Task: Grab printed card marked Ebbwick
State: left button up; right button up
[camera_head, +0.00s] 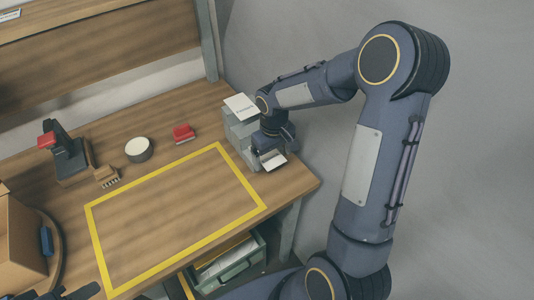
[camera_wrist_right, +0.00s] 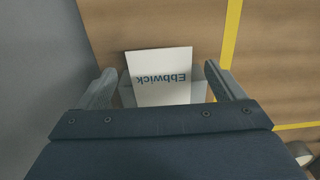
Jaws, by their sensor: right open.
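The white printed card marked Ebbwick (camera_wrist_right: 160,66) shows upside down in the right wrist view, between the two fingers of my right gripper (camera_wrist_right: 159,72). The gripper is open, with a gap visible on either side of the card. In the head view, my right gripper (camera_head: 269,153) points down at the table's right end, with a white card (camera_head: 273,163) just below it; its print is not legible there. Another white card (camera_head: 240,106) lies on top of a grey holder (camera_head: 243,132) beside the gripper. Part of my left gripper (camera_head: 72,294) shows at the bottom left edge.
A yellow taped rectangle (camera_head: 187,155) on the wooden table is empty.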

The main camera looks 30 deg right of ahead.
jog(key=shift+f, duration=0.2)
dwell(0.3)
jog(key=c, duration=1.1)
